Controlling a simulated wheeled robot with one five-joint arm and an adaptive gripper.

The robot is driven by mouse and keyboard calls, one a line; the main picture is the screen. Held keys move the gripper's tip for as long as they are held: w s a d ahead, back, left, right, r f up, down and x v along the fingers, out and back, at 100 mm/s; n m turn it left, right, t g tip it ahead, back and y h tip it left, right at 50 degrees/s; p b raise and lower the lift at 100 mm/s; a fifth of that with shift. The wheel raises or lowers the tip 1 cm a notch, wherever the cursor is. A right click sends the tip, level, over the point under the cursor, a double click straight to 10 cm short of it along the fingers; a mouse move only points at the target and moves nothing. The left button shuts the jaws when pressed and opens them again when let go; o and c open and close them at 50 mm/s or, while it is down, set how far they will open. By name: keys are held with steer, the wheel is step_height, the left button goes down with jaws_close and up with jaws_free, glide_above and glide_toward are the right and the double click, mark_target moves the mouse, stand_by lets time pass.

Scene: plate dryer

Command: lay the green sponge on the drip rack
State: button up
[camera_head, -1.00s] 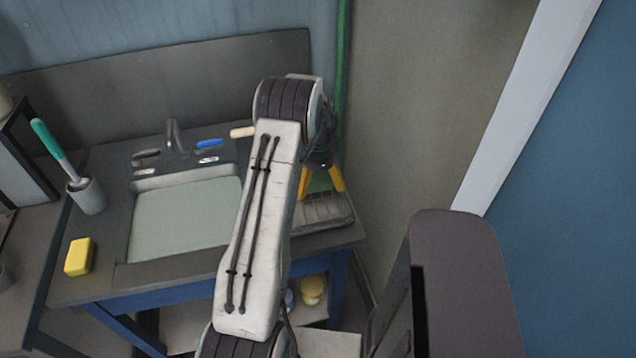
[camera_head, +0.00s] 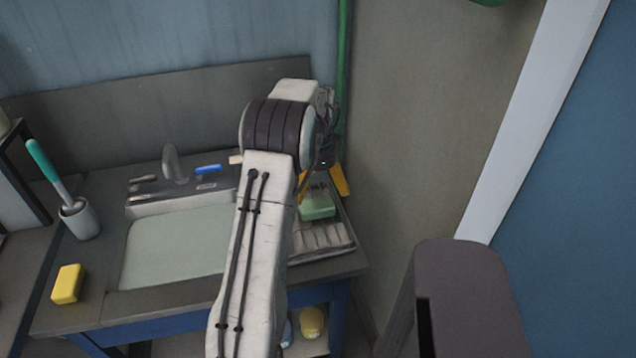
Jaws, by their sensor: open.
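The green sponge (camera_head: 318,208) lies on the drip rack (camera_head: 325,239), toward its back part, right of the sink. The rack's front slats show bare; part of its left side is hidden behind my arm. My gripper (camera_head: 323,191) has yellow fingers spread apart and is open, just behind and above the sponge in the picture. The fingers look clear of the sponge, though the exact gap is hard to judge. My arm hides part of the gripper.
The sink basin (camera_head: 178,245) lies left of my arm, with a faucet (camera_head: 173,163) behind it. A yellow sponge (camera_head: 67,284) sits at the counter's front left, near a cup (camera_head: 79,218) holding a teal-handled brush. A wall stands close on the right.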

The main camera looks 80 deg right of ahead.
mark_target(318, 207)
steer(key=shift+r+b, duration=0.7)
steer(key=shift+r, duration=1.35)
steer(key=w+a+r+n, duration=0.3)
steer(key=w+a+n, duration=0.1)
steer(key=w, duration=0.5)
steer(key=w+a+r+n, duration=0.3)
steer(key=w+a, duration=0.2)
steer(key=w, duration=0.3)
steer(key=w+a+r+n+t+h, duration=0.1)
steer(key=w+a+r+n, duration=0.2)
steer(key=w+a+n, duration=0.8)
steer(key=a+n+t, duration=0.1)
steer(key=a+n, duration=0.3)
steer(key=a, duration=1.3)
steer(key=s+a+f+n+t, duration=0.1)
steer(key=s+a+f+n, duration=0.1)
steer(key=a, duration=0.4)
steer(key=s+a+f+n+y, duration=0.1)
steer(key=s+a+f+n, duration=0.1)
steer(key=s+a+n, duration=0.3)
steer(key=a+n, duration=0.2)
steer(key=shift+a+n+t, duration=0.15)
steer(key=shift+n+t, duration=0.15)
steer(key=shift+t, duration=0.1)
